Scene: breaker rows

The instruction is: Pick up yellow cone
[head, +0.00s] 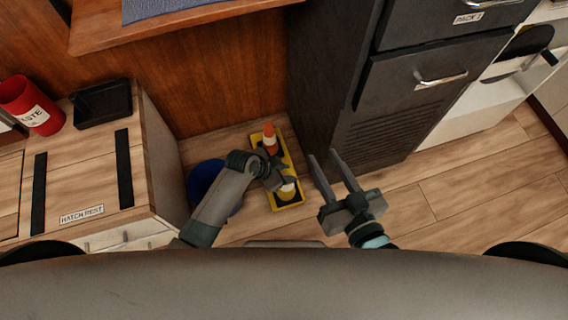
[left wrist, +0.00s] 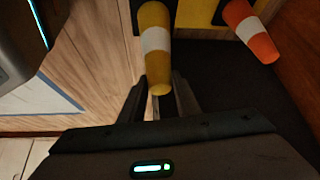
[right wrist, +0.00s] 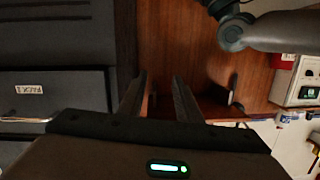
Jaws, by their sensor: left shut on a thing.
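The yellow cone (head: 287,190) with a white band is at the near end of a yellow tray (head: 298,181) on the floor. My left gripper (head: 280,183) is shut on it. In the left wrist view the yellow cone (left wrist: 155,40) points its narrow end between my left fingers (left wrist: 158,92). I cannot tell whether its base touches the tray. An orange cone (head: 270,138) with a white band stands at the tray's far end, and also shows in the left wrist view (left wrist: 250,32). My right gripper (head: 322,156) is open and empty, right of the tray.
A blue round object (head: 205,182) is beside the tray, partly behind my left arm. A wooden cabinet (head: 150,150) stands left and a dark drawer unit (head: 385,110) right. A red can (head: 30,105) and black bin (head: 100,103) stand on the left cabinet. Floor (head: 450,195) at right is clear.

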